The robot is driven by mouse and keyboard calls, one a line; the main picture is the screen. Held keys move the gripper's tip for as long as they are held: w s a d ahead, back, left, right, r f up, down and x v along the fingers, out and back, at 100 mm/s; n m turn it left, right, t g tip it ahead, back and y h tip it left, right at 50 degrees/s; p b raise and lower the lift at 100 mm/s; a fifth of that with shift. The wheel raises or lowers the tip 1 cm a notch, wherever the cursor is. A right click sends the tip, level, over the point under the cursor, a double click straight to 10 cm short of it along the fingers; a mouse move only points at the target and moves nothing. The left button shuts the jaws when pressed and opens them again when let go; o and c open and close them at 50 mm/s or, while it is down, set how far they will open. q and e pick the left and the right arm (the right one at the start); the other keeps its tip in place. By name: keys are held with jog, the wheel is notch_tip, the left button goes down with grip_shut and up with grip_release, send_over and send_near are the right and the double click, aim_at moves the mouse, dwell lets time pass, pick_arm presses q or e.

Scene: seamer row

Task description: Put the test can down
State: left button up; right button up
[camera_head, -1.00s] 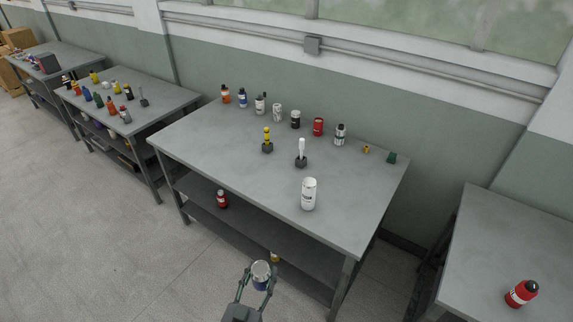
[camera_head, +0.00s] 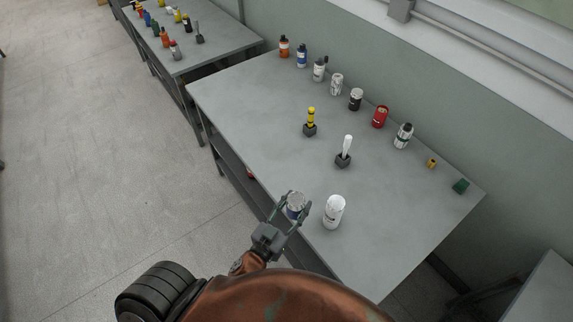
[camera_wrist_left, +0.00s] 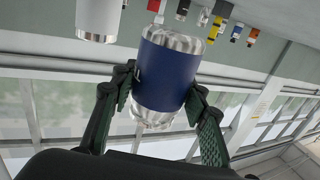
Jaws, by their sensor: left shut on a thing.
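The test can (camera_head: 295,207) is blue with silver ends, and it also shows large in the left wrist view (camera_wrist_left: 164,76). My left gripper (camera_head: 296,201) is shut on it, with one finger on each side. In the head view the can is at the front edge of the grey table (camera_head: 262,112), just left of a white can (camera_head: 334,212). The gripper hides its lower part, so I cannot tell whether it touches the table. My right gripper is out of view.
A white-handled tool (camera_head: 346,148) and a yellow-handled tool (camera_head: 310,118) stand mid-table in dark holders. Several bottles and cans, including a red can (camera_head: 380,116), line the back. A green block (camera_head: 460,186) is at the right. The right front of the table is clear.

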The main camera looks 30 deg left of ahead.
pick_arm(q)
jog(key=w+a+r+m+h+b, duration=0.1)
jog(key=w+a+h, duration=0.15)
jog(key=a, duration=0.55)
jog(key=w+a+r+m+h+b, duration=0.1)
jog(key=w+a, duration=0.2)
jog(key=a, duration=0.4)
jog(key=shift+g, duration=0.3)
jog(key=w+f, duration=0.3)
jog(key=w, duration=0.1)
jog(key=w+f+b, duration=0.1)
jog(key=w+f, duration=0.2)
jog(key=w, duration=0.2)
jog(key=w+f+b, duration=0.1)
jog(key=w+f, duration=0.2)
jog(key=w, duration=0.1)
jog(key=shift+w+a+f, duration=0.1)
jog(key=shift+w+a, duration=0.1)
jog(key=shift+a, duration=0.15)
notch_tip(320, 180, down, 3)
jog(key=shift+w+f+b, duration=0.15)
jog(key=shift+b, duration=0.6)
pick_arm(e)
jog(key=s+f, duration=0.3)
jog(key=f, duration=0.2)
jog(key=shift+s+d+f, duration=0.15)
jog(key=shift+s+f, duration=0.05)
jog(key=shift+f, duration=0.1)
pick_arm(q)
jog(key=shift+f, duration=0.15)
